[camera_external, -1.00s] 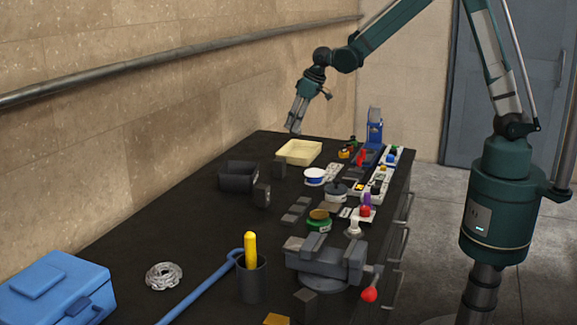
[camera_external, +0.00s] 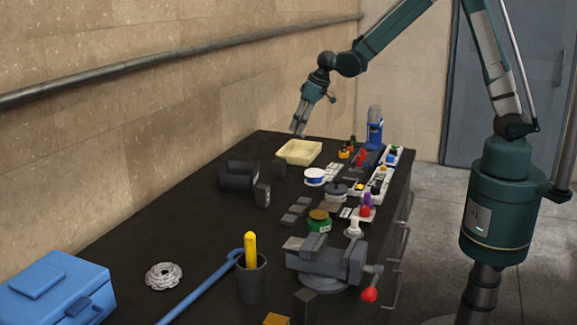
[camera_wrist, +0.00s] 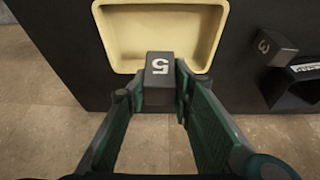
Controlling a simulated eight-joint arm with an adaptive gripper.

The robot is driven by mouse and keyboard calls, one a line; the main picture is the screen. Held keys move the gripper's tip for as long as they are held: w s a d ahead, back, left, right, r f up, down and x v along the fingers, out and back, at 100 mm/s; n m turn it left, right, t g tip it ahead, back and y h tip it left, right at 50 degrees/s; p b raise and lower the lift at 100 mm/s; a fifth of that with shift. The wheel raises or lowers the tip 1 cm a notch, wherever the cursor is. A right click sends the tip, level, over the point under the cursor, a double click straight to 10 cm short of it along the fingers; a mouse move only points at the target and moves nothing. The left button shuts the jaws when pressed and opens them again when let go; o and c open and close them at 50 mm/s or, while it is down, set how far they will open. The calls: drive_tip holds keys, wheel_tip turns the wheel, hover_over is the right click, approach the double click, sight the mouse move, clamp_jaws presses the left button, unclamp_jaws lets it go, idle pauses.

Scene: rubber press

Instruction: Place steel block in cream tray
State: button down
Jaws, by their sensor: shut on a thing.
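My gripper (camera_wrist: 158,90) is shut on a dark grey block marked 5 (camera_wrist: 161,66), which I take to be the steel block. The cream tray (camera_external: 285,156) stands at the far end of the dark workbench. In the external view my gripper (camera_external: 299,131) is above the tray, near its back edge, pointing down at a tilt. In the wrist view the tray (camera_wrist: 102,35) looks empty, and the block shows over its near rim. The block is too small to make out between the fingers in the external view.
A dark block marked 3 (camera_wrist: 276,48) and a black open bin (camera_wrist: 300,90) lie to the right in the wrist view. The bin (camera_external: 237,177) is nearer the camera than the tray in the external view. Spools, parts and a vise (camera_external: 325,262) crowd the bench's right side.

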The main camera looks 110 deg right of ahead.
drive_tip(key=shift+f, duration=2)
drive_tip(key=shift+f, duration=2.1)
drive_tip(key=shift+f+b, duration=0.15)
drive_tip(key=shift+b, duration=0.2)
drive_tip(key=c, duration=2)
unclamp_jaws()
drive_tip(key=shift+r, duration=0.25)
drive_tip(key=v, duration=1.2)
drive_tip(key=shift+p, duration=0.45)
drive_tip(key=shift+f, duration=0.1)
drive_tip(key=shift+a, duration=0.1)
